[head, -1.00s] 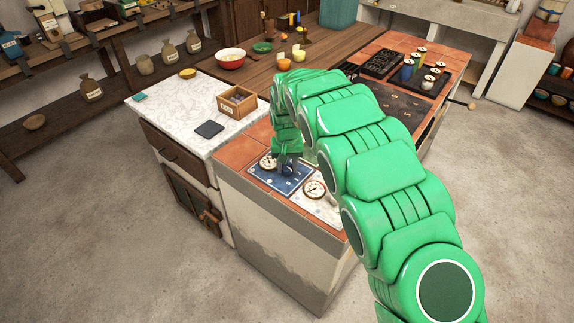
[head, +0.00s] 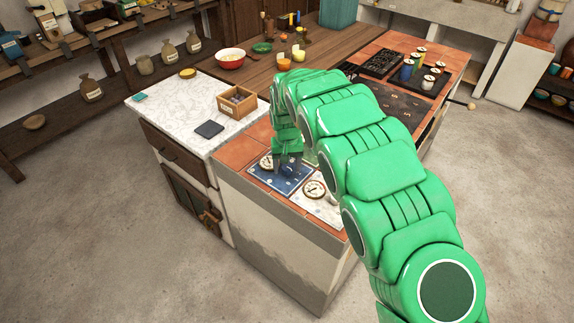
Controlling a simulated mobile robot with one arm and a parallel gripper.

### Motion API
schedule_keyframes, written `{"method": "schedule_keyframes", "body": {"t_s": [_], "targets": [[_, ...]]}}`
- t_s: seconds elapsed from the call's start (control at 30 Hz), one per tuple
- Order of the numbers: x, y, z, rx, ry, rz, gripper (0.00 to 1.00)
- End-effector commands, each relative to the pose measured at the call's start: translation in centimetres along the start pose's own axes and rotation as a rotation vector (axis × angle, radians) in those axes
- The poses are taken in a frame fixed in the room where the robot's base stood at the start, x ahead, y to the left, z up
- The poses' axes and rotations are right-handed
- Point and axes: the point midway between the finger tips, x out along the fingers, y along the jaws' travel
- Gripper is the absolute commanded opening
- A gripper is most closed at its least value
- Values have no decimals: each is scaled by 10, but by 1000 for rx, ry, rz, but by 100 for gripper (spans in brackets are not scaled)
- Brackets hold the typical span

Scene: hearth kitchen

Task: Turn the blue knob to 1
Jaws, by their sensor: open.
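The blue panel (head: 291,185) lies on the terracotta-tiled counter end. A round white dial (head: 266,163) stands at its upper left. A dark blue knob (head: 290,170) shows on the panel, partly covered by my gripper. My gripper (head: 289,165) points down over the blue panel, right at the knob. Its fingers are open and apart. Whether they touch the knob is too small to tell. The knob's pointer and the dial's reading are not legible.
A white panel (head: 318,208) with its own round dial (head: 314,188) lies right beside the blue one. A wooden box (head: 237,102) and a dark slab (head: 209,129) sit on the marble counter (head: 170,110). My green arm covers much of the counter to the right.

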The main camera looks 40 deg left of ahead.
Motion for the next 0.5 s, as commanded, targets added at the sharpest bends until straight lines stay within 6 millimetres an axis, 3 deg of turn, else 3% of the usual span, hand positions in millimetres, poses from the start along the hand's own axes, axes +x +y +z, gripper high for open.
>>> {"method": "schedule_keyframes", "body": {"t_s": [0.27, 0.5], "targets": [[-6, 0, 0, 0, 1, 0, 65], [-34, 0, -2, 0, 7, 0, 65]]}}
